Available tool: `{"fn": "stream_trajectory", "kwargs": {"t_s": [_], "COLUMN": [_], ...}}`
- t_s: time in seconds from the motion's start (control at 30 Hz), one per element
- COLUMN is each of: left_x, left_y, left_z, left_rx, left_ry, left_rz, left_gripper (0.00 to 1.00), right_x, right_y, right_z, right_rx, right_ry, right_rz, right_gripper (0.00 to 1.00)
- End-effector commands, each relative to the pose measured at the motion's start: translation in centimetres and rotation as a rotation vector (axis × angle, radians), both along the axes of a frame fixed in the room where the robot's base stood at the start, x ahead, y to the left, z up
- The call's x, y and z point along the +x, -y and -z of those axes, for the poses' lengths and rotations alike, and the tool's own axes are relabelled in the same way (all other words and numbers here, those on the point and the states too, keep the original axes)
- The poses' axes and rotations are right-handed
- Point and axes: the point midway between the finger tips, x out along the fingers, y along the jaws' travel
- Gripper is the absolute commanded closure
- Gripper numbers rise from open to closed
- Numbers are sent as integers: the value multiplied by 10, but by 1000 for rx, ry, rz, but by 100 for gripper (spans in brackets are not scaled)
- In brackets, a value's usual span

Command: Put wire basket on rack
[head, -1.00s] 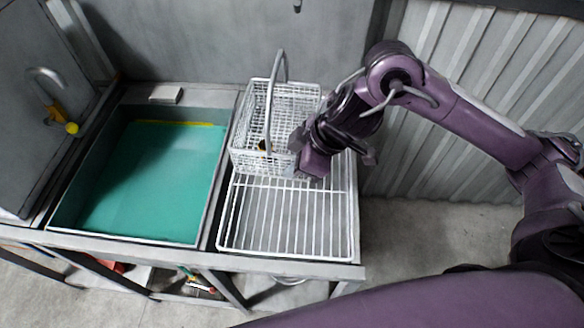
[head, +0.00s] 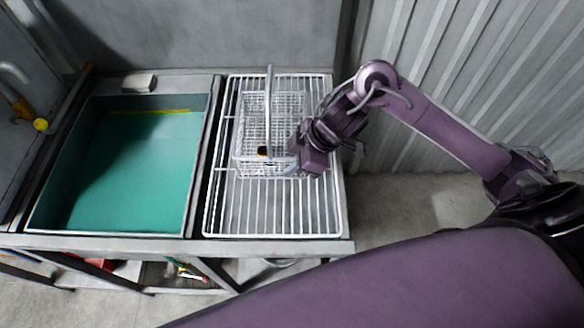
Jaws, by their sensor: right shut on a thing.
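The white wire basket (head: 268,112) with its tall upright handle is upright over the back-middle part of the white wire rack (head: 270,212). It looks to be at rack level, but I cannot tell for sure whether its base touches the bars. A small dark and yellow item shows inside the basket. My right gripper (head: 299,160) is at the basket's front right corner, shut on its side; the fingertips are partly hidden by the gripper body. My left gripper is not in view.
A sink (head: 125,165) with a teal bottom is left of the rack. A small white block (head: 139,83) lies on its back ledge. A faucet with a yellow knob (head: 40,125) is at far left. Walls stand behind and right. The rack's front half is clear.

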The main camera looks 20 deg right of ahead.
Motion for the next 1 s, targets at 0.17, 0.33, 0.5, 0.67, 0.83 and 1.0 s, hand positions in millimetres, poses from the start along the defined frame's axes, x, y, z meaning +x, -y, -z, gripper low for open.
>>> {"fn": "stream_trajectory", "kwargs": {"t_s": [0.17,0.33,0.5,0.67,0.83,1.0], "left_x": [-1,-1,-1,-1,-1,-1], "left_y": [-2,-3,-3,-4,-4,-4], "left_z": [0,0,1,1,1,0], "left_rx": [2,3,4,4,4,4], "left_ry": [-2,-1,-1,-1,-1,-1], "left_rz": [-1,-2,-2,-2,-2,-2], "left_gripper": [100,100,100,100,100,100], "right_x": [2,2,2,0,0,0], "right_y": [0,-1,-1,0,0,0], "right_z": [15,16,17,20,20,17], "right_rx": [2,2,3,0,0,0], "right_ry": [5,8,7,0,1,1], "right_rz": [1,0,1,0,0,0], "right_gripper": [100,100,100,78,71,71]}}
